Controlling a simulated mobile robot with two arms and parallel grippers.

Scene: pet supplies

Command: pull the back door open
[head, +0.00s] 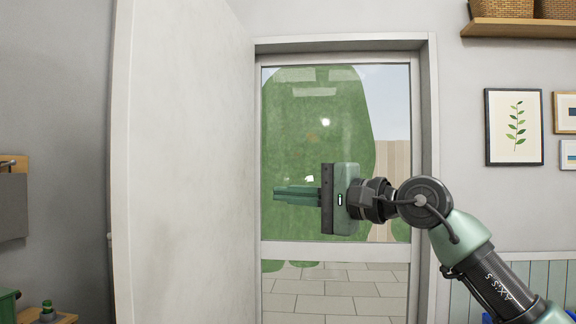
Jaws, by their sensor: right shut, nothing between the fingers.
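A tall white panel (185,170) stands at the left, looking like a solid door swung toward me from the left side of the doorway. A small grey piece on its near edge may be part of a handle. In the doorway is a white-framed glazed panel (336,251) with a cross rail; it looks closed. I cannot tell which of the two is the back door. My right gripper (278,193) is shut and empty, in front of the glass, with its fingers pointing left toward the white panel. It appears apart from that panel. My left gripper is out of view.
A green hedge, a wooden fence and paving (335,290) show beyond the glass. A wooden shelf (520,28) with baskets and framed pictures (514,127) are on the right wall. A grey cloth (12,207) hangs at the left, above a green bin (8,305).

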